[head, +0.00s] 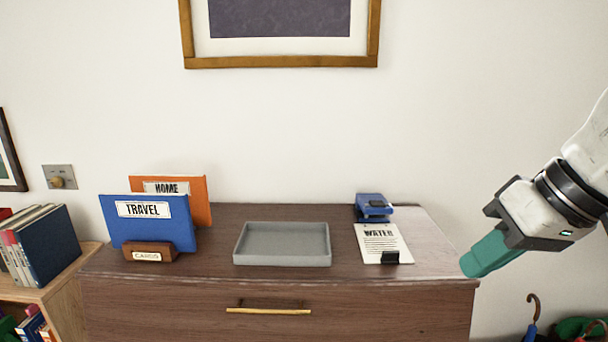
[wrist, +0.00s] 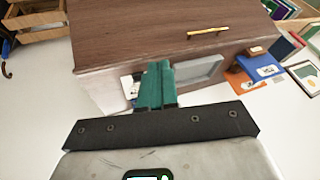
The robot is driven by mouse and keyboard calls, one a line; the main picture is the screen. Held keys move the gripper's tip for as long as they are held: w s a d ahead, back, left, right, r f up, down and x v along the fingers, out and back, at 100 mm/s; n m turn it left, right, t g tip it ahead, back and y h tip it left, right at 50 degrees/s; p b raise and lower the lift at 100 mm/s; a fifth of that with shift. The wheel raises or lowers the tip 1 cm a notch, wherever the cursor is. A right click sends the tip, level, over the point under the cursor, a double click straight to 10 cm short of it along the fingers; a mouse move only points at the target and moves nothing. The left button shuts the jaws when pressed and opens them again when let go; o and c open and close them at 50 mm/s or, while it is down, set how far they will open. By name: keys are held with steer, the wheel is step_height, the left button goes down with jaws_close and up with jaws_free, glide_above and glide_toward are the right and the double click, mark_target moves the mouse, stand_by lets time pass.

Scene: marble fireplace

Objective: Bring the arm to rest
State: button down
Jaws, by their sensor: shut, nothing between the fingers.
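My gripper (head: 470,268) is at the right of the head view, at the right front corner of the wooden cabinet (head: 270,290). Its teal fingers are together and hold nothing. They point down and to the left. In the wrist view the shut fingers (wrist: 155,84) show in the middle, with the cabinet (wrist: 150,40) beyond them. I cannot tell whether the fingertips touch the cabinet edge, but they appear apart from it.
On the cabinet top are a grey tray (head: 240,257), blue TRAVEL folder (head: 150,232), orange HOME folder (head: 200,200), CARDS holder (head: 150,254), WATER sheet (head: 380,246) and blue hole punch (head: 373,206). A bookshelf (head: 35,293) stands left. Umbrellas (head: 532,310) are at lower right.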

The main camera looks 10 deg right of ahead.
steer(key=w+a+f+m+t+y, duration=0.1)
steer(key=w+a+f+t+y, duration=0.15)
steer(key=f, duration=0.45)
steer(key=w+a+f+t+y, duration=0.1)
steer(key=w+a+f, duration=0.25)
steer(key=f, duration=0.35)
steer(key=s+f+m+g+h, duration=0.1)
steer(key=s+f, duration=0.3)
steer(key=f, duration=0.4)
steer(key=s+f+g+h, duration=0.1)
steer(key=s+f, duration=0.2)
steer(key=f, duration=0.6)
steer(key=s+d+f+g+h, duration=0.2)
steer(key=s+d+f, duration=0.1)
steer(key=s+f, duration=0.4)
steer(key=s+d+f+n+g+h, duration=0.1)
steer(key=s+d+f+g+h, duration=0.2)
steer(key=s, duration=1)
step_height(320, 180, down, 4)
steer(key=shift+s+r, duration=0.1)
steer(key=shift+s, duration=0.3)
steer(key=c, duration=1.8)
jaws_free()
